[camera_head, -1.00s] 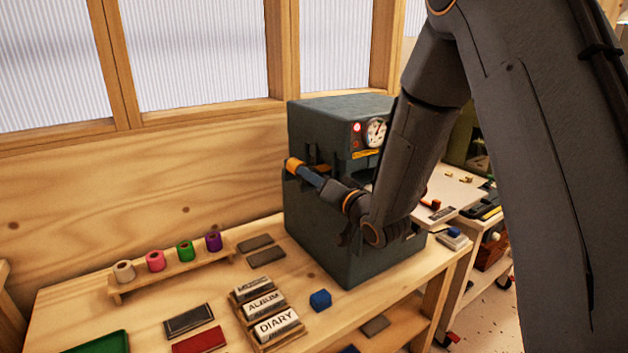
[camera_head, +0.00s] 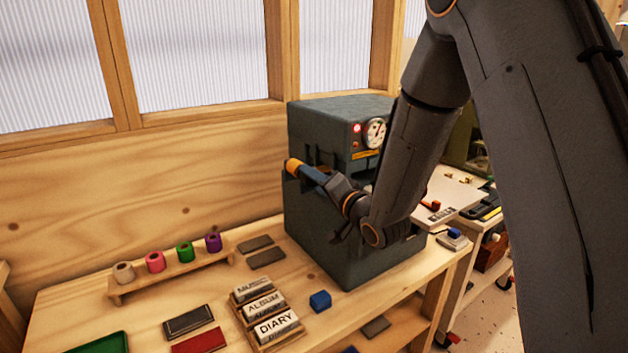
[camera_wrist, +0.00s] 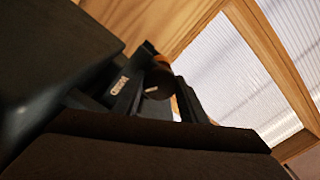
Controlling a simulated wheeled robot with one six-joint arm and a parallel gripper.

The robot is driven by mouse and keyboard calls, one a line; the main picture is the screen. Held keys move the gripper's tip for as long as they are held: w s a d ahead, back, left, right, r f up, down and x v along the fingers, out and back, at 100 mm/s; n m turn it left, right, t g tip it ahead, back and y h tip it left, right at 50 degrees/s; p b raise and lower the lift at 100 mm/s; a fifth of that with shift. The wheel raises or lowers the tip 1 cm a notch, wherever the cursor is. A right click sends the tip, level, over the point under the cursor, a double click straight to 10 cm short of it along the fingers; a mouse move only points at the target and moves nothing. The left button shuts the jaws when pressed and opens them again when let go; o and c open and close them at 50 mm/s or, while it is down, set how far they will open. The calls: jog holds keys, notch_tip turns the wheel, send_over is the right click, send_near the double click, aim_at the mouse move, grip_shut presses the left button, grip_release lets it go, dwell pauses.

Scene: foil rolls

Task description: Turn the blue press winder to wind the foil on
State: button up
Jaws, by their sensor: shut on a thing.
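The blue-grey press (camera_head: 345,265) stands on the wooden bench, with a dial on its upper front. A bluish bar, the winder (camera_head: 313,175), sticks out near its front left, with an orange roll (camera_head: 293,165) at its far end. My gripper (camera_head: 330,185) is shut on the winder from the near side; the jaws' contact is partly hidden. In the wrist view, a dark round end with a white mark (camera_wrist: 154,87) shows between dark parts of the gripper, with the orange roll (camera_wrist: 162,61) behind it.
A rack with several coloured rolls (camera_head: 187,252) stands on the left. Labelled blocks MUSIC, ALBUM and DIARY (camera_head: 272,328) sit in a wooden holder, near a small blue block (camera_head: 320,300). My arm covers the press's right front. A wall with windows rises behind.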

jog(key=o, duration=1.1)
jog(key=shift+c, duration=0.2)
jog(key=b+v, duration=0.2)
jog(key=v, duration=0.6)
